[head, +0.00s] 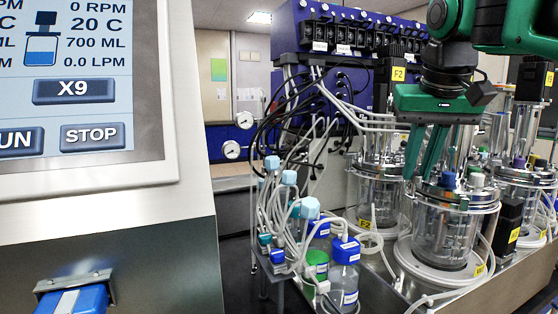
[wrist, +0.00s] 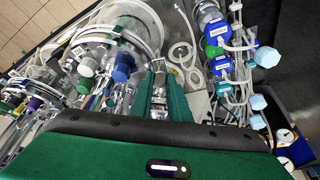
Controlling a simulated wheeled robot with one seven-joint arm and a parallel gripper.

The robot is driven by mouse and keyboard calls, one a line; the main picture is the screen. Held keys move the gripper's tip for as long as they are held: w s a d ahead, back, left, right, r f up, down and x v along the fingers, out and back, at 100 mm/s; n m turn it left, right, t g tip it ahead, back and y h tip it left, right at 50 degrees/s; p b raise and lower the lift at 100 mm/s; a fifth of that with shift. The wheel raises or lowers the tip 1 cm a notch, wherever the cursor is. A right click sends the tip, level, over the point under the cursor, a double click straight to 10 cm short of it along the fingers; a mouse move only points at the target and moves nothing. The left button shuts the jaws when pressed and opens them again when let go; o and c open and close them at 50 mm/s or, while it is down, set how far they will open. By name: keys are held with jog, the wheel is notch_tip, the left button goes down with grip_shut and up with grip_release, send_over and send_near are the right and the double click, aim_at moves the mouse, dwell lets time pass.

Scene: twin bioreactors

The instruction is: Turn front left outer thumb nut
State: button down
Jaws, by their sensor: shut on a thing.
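The front glass bioreactor (head: 440,236) stands upright at the right in the head view, with a metal lid carrying blue and grey caps. My gripper (head: 418,177) comes down from above at the left front edge of that lid. Its two green fingers are shut on the front left outer thumb nut, which they mostly hide in the head view. In the wrist view my gripper (wrist: 160,76) is beside the round lid (wrist: 113,28), and metal of the thumb nut (wrist: 159,93) shows between the fingers. I cannot tell how far the nut is turned.
Blue-capped bottles (head: 344,272) with white tubing stand left of the vessel. Another vessel (head: 380,195) is behind, and a further one (head: 520,192) is at the right. A blue pump unit (head: 340,45) is at the back. A control panel (head: 80,90) fills the left.

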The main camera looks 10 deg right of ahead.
jog(key=shift+d+r+n+y, duration=0.1)
jog(key=shift+n+y, duration=0.3)
jog(key=shift+n, duration=0.7)
jog(key=shift+r+n+y, duration=0.1)
jog(key=shift+n+y, duration=0.3)
jog(key=shift+n, duration=0.7)
jog(key=c, duration=1.7)
grip_release()
jog(key=shift+f, duration=0.1)
jog(key=v, duration=1)
jog(key=shift+s+d+r, duration=0.1)
jog(key=shift+s+r, duration=0.15)
jog(key=shift+r, duration=0.05)
